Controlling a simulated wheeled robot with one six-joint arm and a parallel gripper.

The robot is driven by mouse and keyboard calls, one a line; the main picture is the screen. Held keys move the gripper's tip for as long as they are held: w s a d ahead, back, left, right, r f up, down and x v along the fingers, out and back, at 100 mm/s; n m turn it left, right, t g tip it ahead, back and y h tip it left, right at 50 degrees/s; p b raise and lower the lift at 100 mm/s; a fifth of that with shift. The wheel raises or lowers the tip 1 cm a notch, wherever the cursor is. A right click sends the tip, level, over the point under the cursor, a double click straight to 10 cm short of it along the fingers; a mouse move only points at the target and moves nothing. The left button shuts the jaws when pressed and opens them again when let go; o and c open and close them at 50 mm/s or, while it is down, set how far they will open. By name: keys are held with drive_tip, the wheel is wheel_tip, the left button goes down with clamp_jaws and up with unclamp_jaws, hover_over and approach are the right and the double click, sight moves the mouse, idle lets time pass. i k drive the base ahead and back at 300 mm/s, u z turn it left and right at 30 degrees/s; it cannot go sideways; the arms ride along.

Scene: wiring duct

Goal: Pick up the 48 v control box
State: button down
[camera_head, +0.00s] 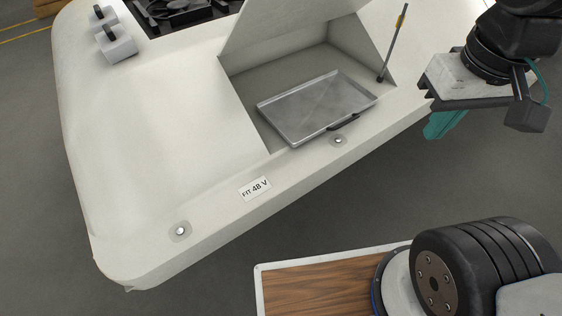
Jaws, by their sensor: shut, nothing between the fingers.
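A white surface (150,160) carries a label (255,189) reading "FIT 48 V". Two small pale boxes with black handles stand at its far left corner: a nearer one (117,44) and a farther one (103,16). No voltage marking is readable on either, so I cannot tell which, if any, is the 48 V control box. My gripper (441,124), with teal fingers, is at the right, past the white body's edge and far from both boxes. It is shut and holds nothing.
A recess with a raised lid (293,30) and a prop rod (393,42) holds a shallow metal tray (318,105). A dark bin (190,12) with black items is at the back. The white surface left of the recess is clear.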

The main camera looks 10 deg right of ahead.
sight(107, 15)
drive_tip(key=u, duration=2.75)
drive_tip(key=i, duration=3.55)
drive_tip(key=z, duration=3.35)
